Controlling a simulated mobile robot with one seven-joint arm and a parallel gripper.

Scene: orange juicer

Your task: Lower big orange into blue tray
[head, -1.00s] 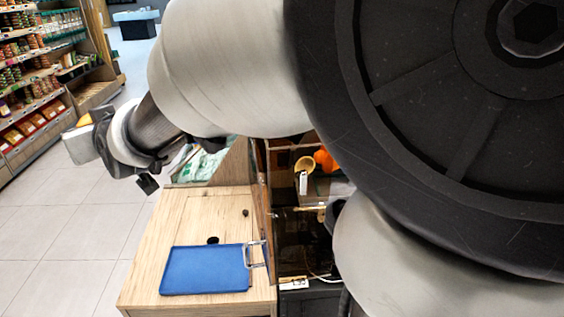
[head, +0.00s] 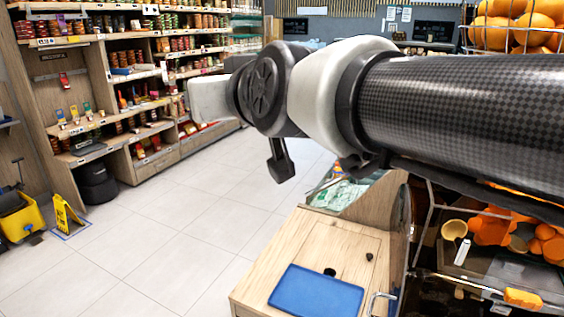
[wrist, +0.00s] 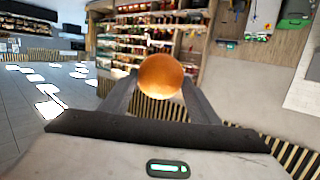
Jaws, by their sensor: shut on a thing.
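The big orange (wrist: 160,74) is held between the two fingers of my gripper (wrist: 160,90) in the wrist view. The gripper is shut on it, up in the air. In the head view my arm reaches left across the picture. The gripper's fingers and the orange cannot be made out there. The blue tray (head: 315,291) lies flat and empty on a light wooden counter (head: 268,272), below and to the right of the arm's end. The tray is not visible in the wrist view.
The juicer stand, with cut oranges (head: 490,228) and a metal handle bar, is right of the counter. A wire basket of oranges (head: 515,22) is at the upper right. Store shelves (head: 110,75) stand at the back left.

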